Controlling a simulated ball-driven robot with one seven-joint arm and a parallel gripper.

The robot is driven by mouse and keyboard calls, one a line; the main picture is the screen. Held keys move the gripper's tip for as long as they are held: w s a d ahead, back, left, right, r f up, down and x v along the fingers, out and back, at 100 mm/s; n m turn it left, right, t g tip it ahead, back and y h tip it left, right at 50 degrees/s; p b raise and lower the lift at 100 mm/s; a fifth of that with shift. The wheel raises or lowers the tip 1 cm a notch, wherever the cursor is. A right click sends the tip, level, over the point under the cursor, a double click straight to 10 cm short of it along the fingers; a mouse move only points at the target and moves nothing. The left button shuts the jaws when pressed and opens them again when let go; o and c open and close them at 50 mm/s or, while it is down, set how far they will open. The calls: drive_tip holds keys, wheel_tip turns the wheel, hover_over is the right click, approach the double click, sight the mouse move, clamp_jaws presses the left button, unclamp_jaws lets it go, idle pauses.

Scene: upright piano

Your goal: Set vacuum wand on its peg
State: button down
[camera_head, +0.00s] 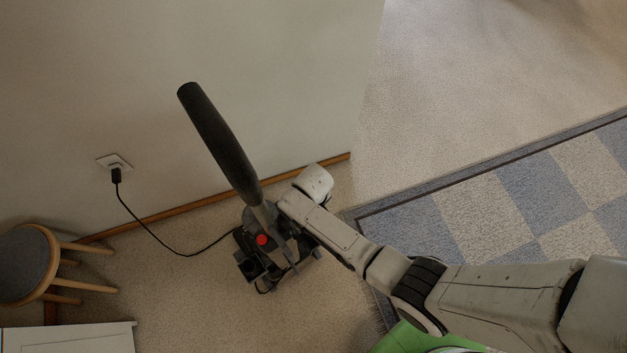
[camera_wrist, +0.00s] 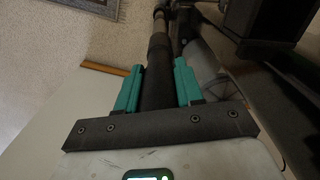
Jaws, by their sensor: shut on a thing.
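The vacuum wand (camera_head: 220,145) has a thick black grip and a grey lower tube. In the head view it leans up and to the left over a dark base unit (camera_head: 245,262) with a red button. In the wrist view the dark wand tube (camera_wrist: 157,75) runs between the teal fingers of my gripper (camera_wrist: 159,68), which is shut on it. In the head view my wrist is beside the wand's lower end, and the fingers are hard to make out there. I cannot pick out the peg in either view.
A black cord runs from the base unit to a wall outlet (camera_head: 115,164). The wall has a wooden baseboard. A checkered rug (camera_head: 490,205) lies at the right on open carpet.

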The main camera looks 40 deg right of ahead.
drive_tip(key=shift+f+b, duration=2.2)
drive_tip(key=shift+f, duration=0.45)
idle(1.2)
drive_tip(key=c, duration=0.6)
unclamp_jaws()
drive_tip(key=shift+c, duration=0.2)
drive_tip(key=shift+r, duration=0.1)
wheel_tip(320, 180, up, 11)
drive_tip(key=shift+f+p, duration=0.15)
drive_tip(key=shift+p, duration=1.05)
